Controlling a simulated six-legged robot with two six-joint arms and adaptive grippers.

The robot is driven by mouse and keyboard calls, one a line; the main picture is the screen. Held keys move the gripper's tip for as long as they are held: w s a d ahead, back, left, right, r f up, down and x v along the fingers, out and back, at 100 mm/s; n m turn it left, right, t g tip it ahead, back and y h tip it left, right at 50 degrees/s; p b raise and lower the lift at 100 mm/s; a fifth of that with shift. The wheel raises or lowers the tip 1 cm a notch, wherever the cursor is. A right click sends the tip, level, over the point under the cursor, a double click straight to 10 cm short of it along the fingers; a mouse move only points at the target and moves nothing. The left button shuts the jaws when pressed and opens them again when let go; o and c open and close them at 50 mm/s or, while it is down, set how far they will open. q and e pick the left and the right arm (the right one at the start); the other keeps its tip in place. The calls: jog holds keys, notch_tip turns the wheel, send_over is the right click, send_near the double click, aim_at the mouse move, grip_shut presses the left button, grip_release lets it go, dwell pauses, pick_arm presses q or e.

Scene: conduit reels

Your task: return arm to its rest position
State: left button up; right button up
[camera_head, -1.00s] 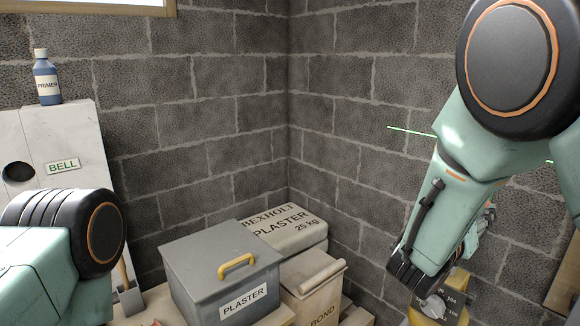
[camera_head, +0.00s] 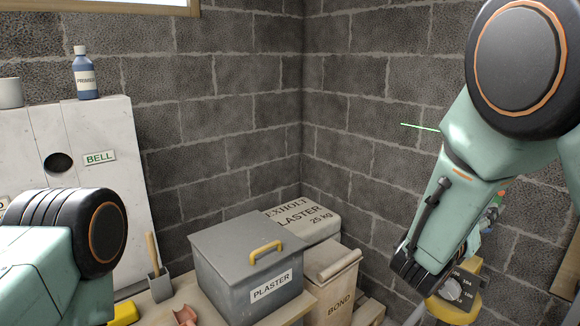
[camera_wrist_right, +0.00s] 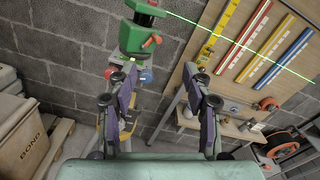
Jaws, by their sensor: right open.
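My right arm (camera_head: 455,190) hangs down at the right of the head view, bent at its big black joint. Its gripper cannot be made out there. In the right wrist view my right gripper (camera_wrist_right: 160,74) is open, its two dark and purple fingers apart with nothing between them. A green device (camera_wrist_right: 138,38) shows beyond and above the left finger; contact cannot be seen. My left arm (camera_head: 60,255) shows only as a teal link and black joint at lower left. Its gripper is out of view.
A grey plaster box (camera_head: 245,262), a plaster sack (camera_head: 303,222) and a bond sack (camera_head: 332,285) stand in the corner. A yellow-topped object (camera_head: 462,298) sits below my right arm. A board with coloured rulers (camera_wrist_right: 245,50) stands right in the wrist view.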

jog(key=s+a+f+m+g+y, duration=0.2)
jog(key=s+f+m+g+y, duration=0.15)
jog(key=s+f, duration=0.45)
jog(key=s+a+f+m+g+y, duration=0.1)
jog(key=s+f+m+g+y, duration=0.3)
jog(key=f, duration=0.8)
jog(key=s+a+f+m+g+y+b, duration=0.25)
jog(key=s+a+f+m+y, duration=0.55)
jog(key=s+a+f+m, duration=0.6)
pick_arm(q)
notch_tip(320, 180, down, 3)
jog(key=shift+s+f+b, duration=0.15)
jog(key=shift+f+b, duration=0.05)
jog(key=shift+b, duration=0.3)
pick_arm(e)
jog(key=s+d+f+m+h, duration=0.1)
jog(key=s+d+f+m, duration=0.1)
jog(key=s, duration=0.5)
jog(key=s+d+f+m+g, duration=0.1)
jog(key=s+d+f+m, duration=0.1)
jog(key=s+f+m, duration=0.3)
jog(key=shift+s+d+m+g+h, duration=0.3)
jog(key=shift+s+m+h, duration=0.05)
jog(key=shift+s+m, duration=0.65)
pick_arm(q)
jog(key=shift+c, duration=0.3)
pick_arm(e)
jog(key=shift+f, duration=0.1)
jog(key=shift+c, duration=0.2)
